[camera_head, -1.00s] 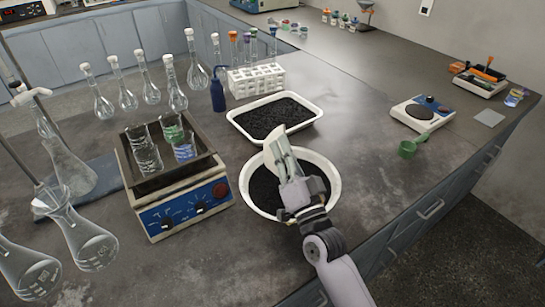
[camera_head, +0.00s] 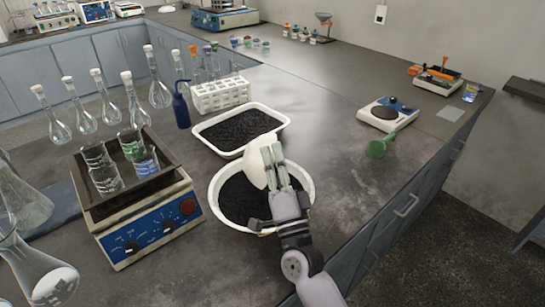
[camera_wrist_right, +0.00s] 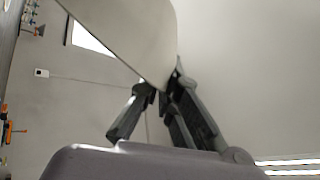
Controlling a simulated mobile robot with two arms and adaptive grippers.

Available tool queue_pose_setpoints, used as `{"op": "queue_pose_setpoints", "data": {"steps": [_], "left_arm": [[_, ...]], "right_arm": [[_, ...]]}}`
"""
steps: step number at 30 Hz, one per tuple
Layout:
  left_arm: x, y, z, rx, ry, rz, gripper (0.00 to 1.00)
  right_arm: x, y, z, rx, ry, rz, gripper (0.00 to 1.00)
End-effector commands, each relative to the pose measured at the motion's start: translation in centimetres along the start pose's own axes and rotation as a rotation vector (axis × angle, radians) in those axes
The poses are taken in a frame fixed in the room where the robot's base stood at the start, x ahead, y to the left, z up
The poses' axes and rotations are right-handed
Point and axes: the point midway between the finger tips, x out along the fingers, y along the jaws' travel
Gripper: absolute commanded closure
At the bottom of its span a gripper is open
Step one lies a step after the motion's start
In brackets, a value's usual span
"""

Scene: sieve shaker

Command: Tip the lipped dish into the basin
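The pale lipped dish (camera_head: 257,169) is held steeply tilted over the round white basin (camera_head: 217,211), which holds black granules. My right gripper (camera_head: 272,158) is shut on the dish's edge, above the basin. In the right wrist view the dish (camera_wrist_right: 135,35) is a large smooth surface, with the fingers (camera_wrist_right: 160,95) meeting at its lower edge. The inside of the dish is turned away, so I cannot tell what is in it. Part of the basin is hidden behind the dish and my gripper. My left gripper is not in view.
A white rectangular tray (camera_head: 207,144) of black granules stands just behind the basin. A shaker (camera_head: 155,225) with beakers stands left, near glass flasks (camera_head: 52,112). A balance (camera_head: 388,114) and green scoop (camera_head: 377,148) are at right. The bench right of the basin is clear.

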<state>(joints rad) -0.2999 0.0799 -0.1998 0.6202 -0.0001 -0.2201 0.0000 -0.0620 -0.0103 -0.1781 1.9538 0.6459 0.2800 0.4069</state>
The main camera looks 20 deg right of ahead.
Motion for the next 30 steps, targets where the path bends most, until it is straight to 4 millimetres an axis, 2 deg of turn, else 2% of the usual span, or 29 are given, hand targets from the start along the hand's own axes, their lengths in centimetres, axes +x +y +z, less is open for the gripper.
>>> {"op": "queue_pose_setpoints", "data": {"steps": [10, 22, 30], "left_arm": [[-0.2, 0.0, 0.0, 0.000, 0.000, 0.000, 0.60], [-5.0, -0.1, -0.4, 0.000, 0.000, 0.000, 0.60], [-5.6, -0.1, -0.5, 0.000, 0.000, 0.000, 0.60]], "right_arm": [[0.1, -0.2, 0.0, -0.007, -0.004, -0.001, 1.00], [1.4, -2.3, 2.2, -0.237, -0.149, -0.010, 1.00], [1.3, -2.3, 3.1, -0.300, -0.190, -0.012, 1.00]]}}
